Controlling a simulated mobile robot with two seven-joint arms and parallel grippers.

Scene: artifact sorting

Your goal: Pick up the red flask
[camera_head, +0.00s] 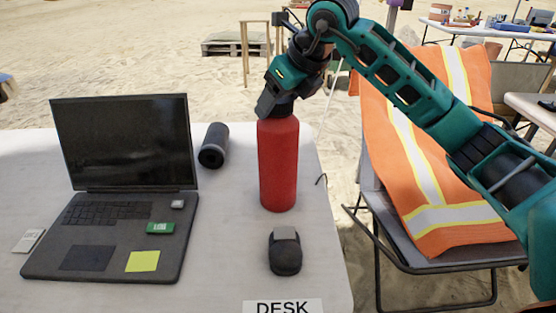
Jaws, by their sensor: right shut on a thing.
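The red flask (278,165) stands upright on the white desk (225,250), near its right side. Its dark cap is mostly hidden by my right gripper (270,106), which reaches it from above. My right gripper is shut on the flask at its cap. The flask's base appears to be on the desk surface or very close to it; I cannot tell which. My left gripper is not in view.
An open laptop (125,140) with small items on it takes up the desk's left. A dark cylinder (214,145) lies left of the flask. A black mouse (285,252) is in front of it. A chair with an orange vest (425,150) stands right of the desk.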

